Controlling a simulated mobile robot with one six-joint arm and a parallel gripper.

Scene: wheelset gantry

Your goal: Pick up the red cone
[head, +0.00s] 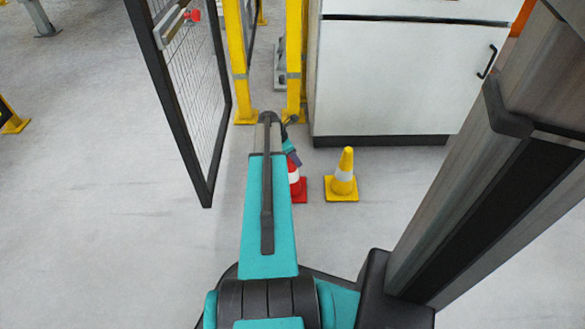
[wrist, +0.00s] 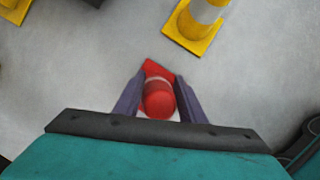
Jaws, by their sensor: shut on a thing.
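The red cone (head: 298,184) with a white band stands on the floor in the head view, partly hidden behind my arm. In the wrist view the red cone (wrist: 158,98) is seen from above, its rounded top between the two purple fingers of my gripper (wrist: 160,100). My gripper is shut on the cone's upper part. In the head view my gripper (head: 293,160) shows only in part at the cone's top. A corner of the cone's red base shows beyond the fingers. I cannot tell whether the base touches the floor.
A yellow cone (head: 343,178) with a grey-white band stands close to the right; it also shows in the wrist view (wrist: 200,20). A white cabinet (head: 400,80), yellow posts (head: 294,60) and a black mesh gate (head: 190,90) stand around.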

